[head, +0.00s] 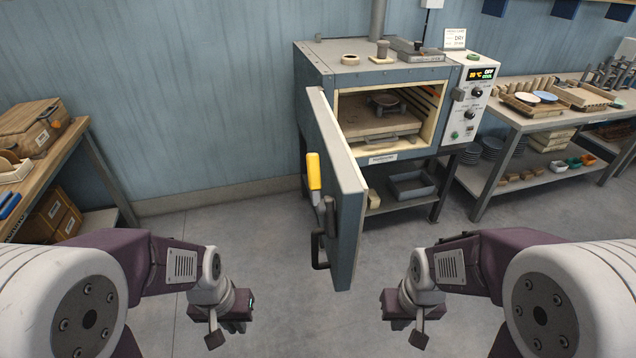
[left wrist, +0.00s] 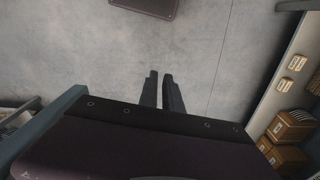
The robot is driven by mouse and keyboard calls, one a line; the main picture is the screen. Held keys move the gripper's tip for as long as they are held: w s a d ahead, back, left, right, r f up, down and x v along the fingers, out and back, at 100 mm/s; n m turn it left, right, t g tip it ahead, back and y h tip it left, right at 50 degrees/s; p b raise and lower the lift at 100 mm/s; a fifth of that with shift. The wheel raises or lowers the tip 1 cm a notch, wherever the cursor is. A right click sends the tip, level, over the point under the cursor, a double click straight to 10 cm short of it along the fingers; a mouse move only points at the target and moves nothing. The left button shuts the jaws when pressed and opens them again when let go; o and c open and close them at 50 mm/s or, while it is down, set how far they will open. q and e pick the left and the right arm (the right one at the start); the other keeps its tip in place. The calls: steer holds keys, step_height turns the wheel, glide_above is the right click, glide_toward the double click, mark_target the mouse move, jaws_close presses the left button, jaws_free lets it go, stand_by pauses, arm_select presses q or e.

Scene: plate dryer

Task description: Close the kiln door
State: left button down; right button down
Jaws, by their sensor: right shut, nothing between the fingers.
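The kiln (head: 385,75) stands against the blue wall with its chamber open to view. Its grey door (head: 350,200) is swung wide open, hinged at the left of the chamber and reaching towards me. A yellow-gripped lever (head: 314,172) and a dark pull handle (head: 318,250) are on the door's left face. My left gripper (head: 214,336) is low, left of the door and apart from it; its fingers also show close together and empty in the left wrist view (left wrist: 163,90). My right gripper (head: 418,338) is low, right of the door's near edge, shut and empty.
A wooden bench (head: 60,145) with boxes stands at the left. A metal table (head: 545,120) with plates and trays stands right of the kiln. A small stand (head: 383,101) is inside the chamber. The floor (head: 230,215) around the door is clear.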

arm_select(q)
steer(key=w+d+r+t+h+b, duration=0.55)
steer(key=w+d+r, duration=0.65)
steer(key=w+r, duration=0.3)
glide_toward(335, 235)
steer(key=shift+g+y, duration=0.45)
steer(key=shift+w+d+r+x, duration=0.1)
steer(key=shift+x, duration=0.75)
steer(key=shift+w+d+r+x, duration=0.1)
steer(key=shift+x, duration=0.75)
steer(key=shift+w+r+x, duration=0.1)
steer(key=shift+x, duration=0.7)
